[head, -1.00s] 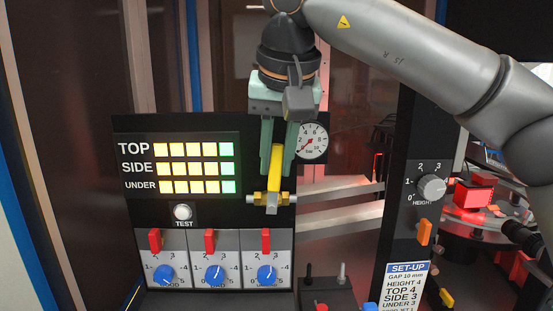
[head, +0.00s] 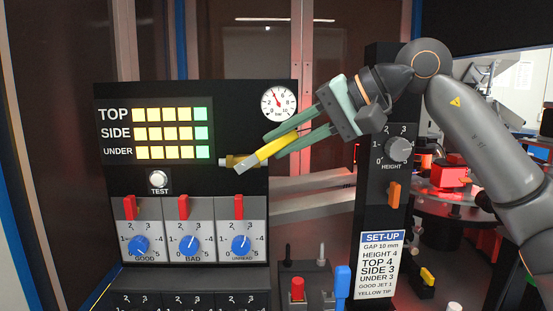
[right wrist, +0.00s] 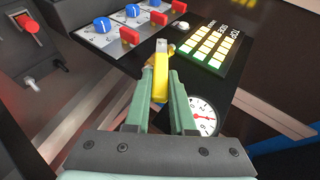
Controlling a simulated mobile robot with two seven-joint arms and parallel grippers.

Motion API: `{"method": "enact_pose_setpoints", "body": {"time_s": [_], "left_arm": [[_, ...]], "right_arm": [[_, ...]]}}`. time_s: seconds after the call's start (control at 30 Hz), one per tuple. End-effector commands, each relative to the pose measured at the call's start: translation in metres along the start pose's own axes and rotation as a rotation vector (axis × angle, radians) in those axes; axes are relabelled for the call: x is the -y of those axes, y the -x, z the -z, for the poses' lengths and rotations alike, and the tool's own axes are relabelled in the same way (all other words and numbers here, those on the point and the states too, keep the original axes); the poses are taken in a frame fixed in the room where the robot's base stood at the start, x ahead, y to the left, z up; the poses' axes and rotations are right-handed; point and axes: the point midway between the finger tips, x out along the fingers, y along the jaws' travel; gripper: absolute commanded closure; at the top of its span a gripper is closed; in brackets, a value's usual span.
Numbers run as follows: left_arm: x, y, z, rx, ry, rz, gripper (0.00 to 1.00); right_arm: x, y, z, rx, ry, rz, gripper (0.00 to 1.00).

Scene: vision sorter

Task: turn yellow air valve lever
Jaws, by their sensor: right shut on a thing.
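The yellow air valve lever (head: 263,153) slants up and to the right from its brass valve (head: 229,162) on the right edge of the black panel. My right gripper (head: 273,146) is shut on the lever, with its green fingers on either side. The right wrist view shows the lever (right wrist: 160,86) between the fingers (right wrist: 160,75). The pressure gauge (head: 278,104) is just above, its needle pointing to the upper left. The gauge also shows in the right wrist view (right wrist: 205,114). My left gripper is not in view.
The panel carries lit yellow and green indicators (head: 172,134), a TEST button (head: 158,179), red switches and blue knobs (head: 189,246). A post with a HEIGHT knob (head: 398,149) and set-up card (head: 380,264) stands to the right. A small box with levers (head: 306,280) is low in front.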

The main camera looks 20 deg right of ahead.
Motion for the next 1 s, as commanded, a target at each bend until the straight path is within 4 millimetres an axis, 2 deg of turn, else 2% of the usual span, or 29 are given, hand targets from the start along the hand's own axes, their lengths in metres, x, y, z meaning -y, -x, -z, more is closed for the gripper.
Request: {"method": "enact_pose_setpoints", "body": {"time_s": [0.03, 0.17, 0.23, 0.77, 0.8, 0.9, 1.0], "left_arm": [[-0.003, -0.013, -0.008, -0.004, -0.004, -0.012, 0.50], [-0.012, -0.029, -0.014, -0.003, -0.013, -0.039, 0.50], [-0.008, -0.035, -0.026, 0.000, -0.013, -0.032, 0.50], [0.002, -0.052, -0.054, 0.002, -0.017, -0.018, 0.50], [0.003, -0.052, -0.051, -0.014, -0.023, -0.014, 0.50], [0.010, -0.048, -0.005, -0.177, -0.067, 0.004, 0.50], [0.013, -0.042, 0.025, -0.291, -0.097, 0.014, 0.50]], "right_arm": [[-0.014, -0.005, -0.001, -0.003, -0.021, 0.046, 1.00], [-0.024, -0.007, -0.002, -0.001, -0.067, 0.159, 1.00], [-0.029, -0.008, -0.002, -0.001, -0.094, 0.221, 1.00], [-0.040, -0.011, -0.004, 0.000, -0.185, 0.443, 1.00], [-0.040, -0.011, -0.004, 0.001, -0.190, 0.453, 1.00], [-0.041, -0.011, -0.004, 0.001, -0.199, 0.480, 1.00], [-0.043, -0.012, -0.005, 0.001, -0.208, 0.500, 1.00]]}}
